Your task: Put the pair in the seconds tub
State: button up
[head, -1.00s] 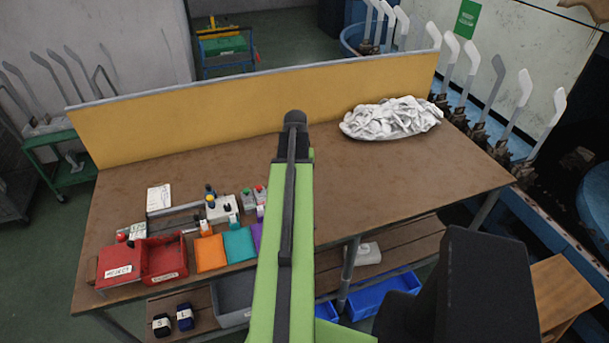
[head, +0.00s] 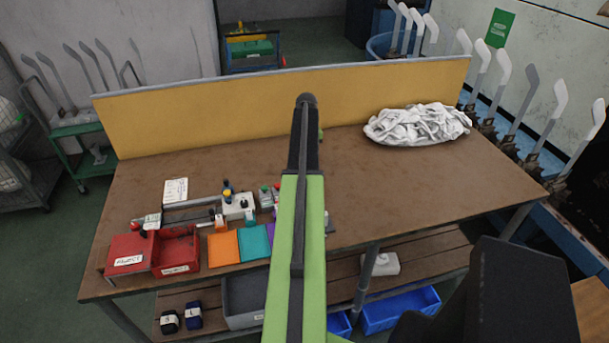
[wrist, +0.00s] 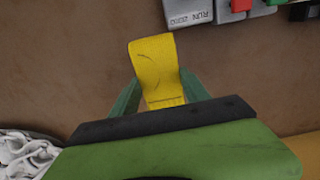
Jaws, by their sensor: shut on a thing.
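My gripper (wrist: 158,90) shows in the wrist view with its green fingers on either side of a flat yellow strip of fabric (wrist: 153,60), apparently the sock pair. It is shut on the fabric, which sticks out beyond the fingers over the brown bench. In the head view my arm hides the gripper's fingers and the fabric. Two red tubs stand side by side at the bench's front left. The left tub (head: 128,251) has a label that looks like "REJECT". The right tub (head: 176,252) is open-topped; its label is too blurred to read surely. My arm points well to their right.
The brown bench (head: 350,190) has a yellow back panel (head: 200,115). A white cloth heap (head: 418,124) lies at the back right. Orange (head: 222,248) and teal (head: 254,242) squares, a grey button box (head: 238,205) and a paper (head: 175,191) lie near the tubs. The bench's right half is mostly clear.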

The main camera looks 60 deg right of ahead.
jog(key=shift+w+d+f, duration=0.1)
jog(key=shift+w+f, duration=0.25)
jog(key=shift+w, duration=0.2)
jog(key=shift+w+d+f, duration=0.1)
jog(key=shift+w+f, duration=0.2)
jog(key=shift+w, duration=0.25)
notch_tip(320, 180, down, 4)
jog(key=b, duration=0.4)
jog(key=shift+f+b, duration=0.15)
jog(key=shift+b, duration=0.25)
jog(key=shift+r, duration=0.2)
jog(key=shift+f, duration=0.15)
jog(key=o, duration=1.4)
notch_tip(320, 180, up, 13)
jog(key=p, duration=1.2)
jog(key=shift+f+p, duration=0.2)
jog(key=shift+p, duration=0.15)
jog(key=shift+f, duration=0.1)
